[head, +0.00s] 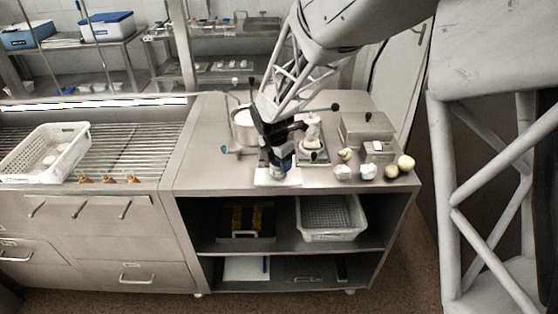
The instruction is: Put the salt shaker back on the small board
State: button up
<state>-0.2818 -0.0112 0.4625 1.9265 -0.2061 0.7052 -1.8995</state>
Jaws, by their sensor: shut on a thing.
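My gripper (280,170) is at the front middle of the steel counter, pointing down. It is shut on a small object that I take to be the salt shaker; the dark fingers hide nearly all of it. A small white board (264,178) lies flat at the counter's front edge, directly below the gripper. The fingertips overlap the board in this view. I cannot tell whether the held object touches the board.
A pot (243,128) stands behind left of the gripper. A pale upright item (312,127) stands to its right, with a steel box (366,128) beyond. Several pale round items (342,172) lie along the front right. A white perforated basket (330,234) sits on the shelf below; another (72,155) stands far left.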

jog(key=shift+f, duration=0.1)
jog(key=o, duration=1.1)
jog(key=shift+r, duration=3.95)
jog(key=shift+d+r, duration=0.1)
